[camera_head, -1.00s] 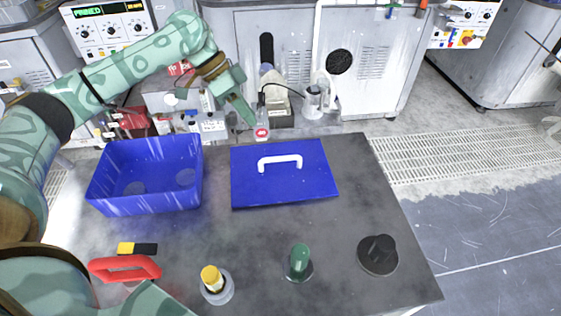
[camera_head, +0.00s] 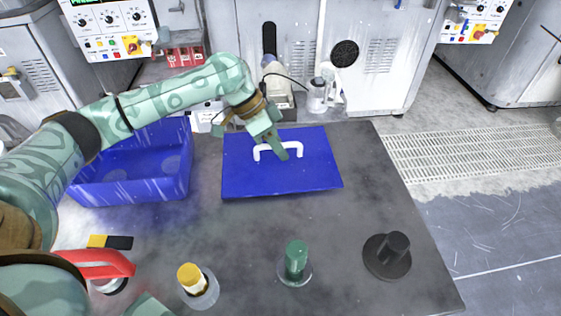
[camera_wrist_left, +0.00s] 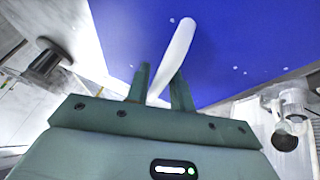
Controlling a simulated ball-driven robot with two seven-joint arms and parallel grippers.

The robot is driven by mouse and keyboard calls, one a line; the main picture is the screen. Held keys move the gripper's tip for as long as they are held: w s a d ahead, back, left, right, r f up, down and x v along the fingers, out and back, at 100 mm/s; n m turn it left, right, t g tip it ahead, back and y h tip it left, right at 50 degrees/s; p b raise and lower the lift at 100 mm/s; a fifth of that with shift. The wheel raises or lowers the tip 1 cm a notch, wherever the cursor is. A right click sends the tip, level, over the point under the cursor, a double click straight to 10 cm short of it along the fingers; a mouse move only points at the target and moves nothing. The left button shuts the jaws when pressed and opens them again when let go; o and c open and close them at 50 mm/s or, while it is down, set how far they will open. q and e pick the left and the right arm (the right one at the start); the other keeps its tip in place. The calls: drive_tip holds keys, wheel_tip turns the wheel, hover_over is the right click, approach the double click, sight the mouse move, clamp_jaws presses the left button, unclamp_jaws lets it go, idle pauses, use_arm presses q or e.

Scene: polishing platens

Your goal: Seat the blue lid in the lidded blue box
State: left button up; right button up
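The blue lid (camera_head: 235,180) lies flat on the dark table, right of the blue box, with a white arched handle (camera_head: 264,149) on top. The open blue box (camera_head: 125,195) stands at the table's left; my left forearm hides part of it. My left gripper (camera_head: 279,147) is at the lid's handle. In the left wrist view, the handle (camera_wrist_left: 179,45) runs between the two fingers of my left gripper (camera_wrist_left: 161,82), which look open around it; whether they touch it is unclear. My right gripper is not in view.
Along the front stand a red-handled item (camera_head: 95,262), a yellow-topped piece (camera_head: 191,278), a green-knobbed piece (camera_head: 296,262) and a black knobbed disc (camera_head: 387,258). A bottle and a clear jug (camera_head: 320,93) stand behind the lid. The table right of the lid is clear.

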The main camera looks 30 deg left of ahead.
use_arm(q)
drive_tip(key=shift+s, duration=0.1)
clamp_jaws()
drive_tip(key=shift+r, duration=0.1)
drive_tip(key=shift+r, duration=0.1)
